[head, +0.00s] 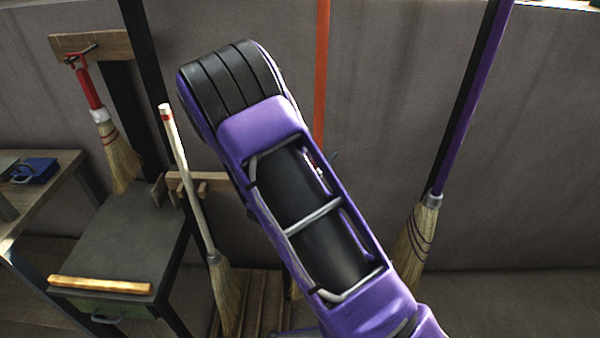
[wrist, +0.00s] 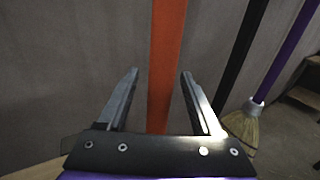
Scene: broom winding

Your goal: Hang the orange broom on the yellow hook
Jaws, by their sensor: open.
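The orange broom's handle (head: 321,75) stands nearly upright against the grey wall in the head view. My purple and black arm hides its lower part and most of its bristles. In the wrist view the orange handle (wrist: 167,65) runs between the two fingers of my gripper (wrist: 158,85). The fingers are open, with a gap on each side of the handle. My gripper is hidden behind my arm in the head view. I cannot make out a yellow hook in either view.
A broom with a purple handle (head: 471,95) leans at the right. A pale-handled broom (head: 190,180) stands left of my arm. A small red-handled broom (head: 118,150) hangs from a wooden board (head: 105,45) above a dark cabinet (head: 130,240). A workbench (head: 40,200) is at far left.

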